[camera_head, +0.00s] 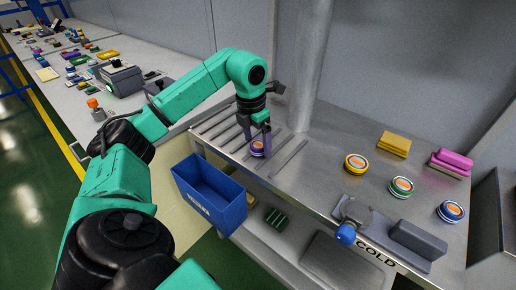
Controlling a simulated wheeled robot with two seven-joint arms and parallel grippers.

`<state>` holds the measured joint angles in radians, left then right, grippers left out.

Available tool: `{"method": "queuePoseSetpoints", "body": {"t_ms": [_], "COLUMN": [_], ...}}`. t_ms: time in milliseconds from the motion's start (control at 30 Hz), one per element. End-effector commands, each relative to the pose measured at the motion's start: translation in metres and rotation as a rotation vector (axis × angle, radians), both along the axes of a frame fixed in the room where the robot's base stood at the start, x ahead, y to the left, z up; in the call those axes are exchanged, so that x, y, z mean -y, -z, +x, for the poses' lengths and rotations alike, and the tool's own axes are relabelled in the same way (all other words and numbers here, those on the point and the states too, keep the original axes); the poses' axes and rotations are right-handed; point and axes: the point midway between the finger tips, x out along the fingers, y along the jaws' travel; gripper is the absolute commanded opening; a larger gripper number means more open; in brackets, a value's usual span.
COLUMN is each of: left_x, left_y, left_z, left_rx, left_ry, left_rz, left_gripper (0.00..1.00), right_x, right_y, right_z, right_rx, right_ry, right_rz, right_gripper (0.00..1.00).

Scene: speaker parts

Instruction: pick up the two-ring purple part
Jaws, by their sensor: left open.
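My right gripper is not in the picture.
Similar round parts, yellow (356,163), green (401,187) and blue (450,211), stand on the counter (330,185) at right. Yellow (394,144) and pink (452,162) blocks lie behind. A blue bin (211,196) hangs before the counter. A blue-knobbed tap (347,233) is at the front edge.

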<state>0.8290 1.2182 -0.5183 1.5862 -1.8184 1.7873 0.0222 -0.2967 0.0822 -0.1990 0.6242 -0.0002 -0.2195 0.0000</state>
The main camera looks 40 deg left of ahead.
Motion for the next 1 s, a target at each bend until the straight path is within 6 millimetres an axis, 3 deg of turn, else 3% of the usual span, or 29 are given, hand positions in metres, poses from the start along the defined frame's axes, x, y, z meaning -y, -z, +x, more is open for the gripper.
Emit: {"method": "queuePoseSetpoints", "body": {"t_ms": [233, 400, 467, 500, 833, 1000], "left_x": [0.000, 0.000, 0.000, 0.000, 0.000, 0.001], "left_y": [0.005, 0.005, 0.005, 0.005, -0.001, -0.030], "left_z": [0.001, 0.001, 0.001, 0.001, 0.001, 0.002], "left_rx": [0.001, 0.001, 0.001, 0.001, 0.005, 0.009], "left_ry": [0.000, 0.000, 0.000, 0.000, 0.000, 0.000], "left_rz": [0.000, 0.000, 0.000, 0.000, -0.002, -0.003], "left_gripper": [0.94, 0.29, 0.06, 0.00, 0.00, 0.00], "right_x": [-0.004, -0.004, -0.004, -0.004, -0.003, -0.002], "right_y": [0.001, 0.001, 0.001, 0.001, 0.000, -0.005], "right_z": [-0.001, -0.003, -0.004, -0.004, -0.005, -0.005], "right_rx": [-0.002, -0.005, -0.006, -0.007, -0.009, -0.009], "right_ry": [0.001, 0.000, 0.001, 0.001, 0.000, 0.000], "right_rz": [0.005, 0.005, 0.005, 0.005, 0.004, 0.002], "right_gripper": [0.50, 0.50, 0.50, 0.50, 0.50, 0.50]}}
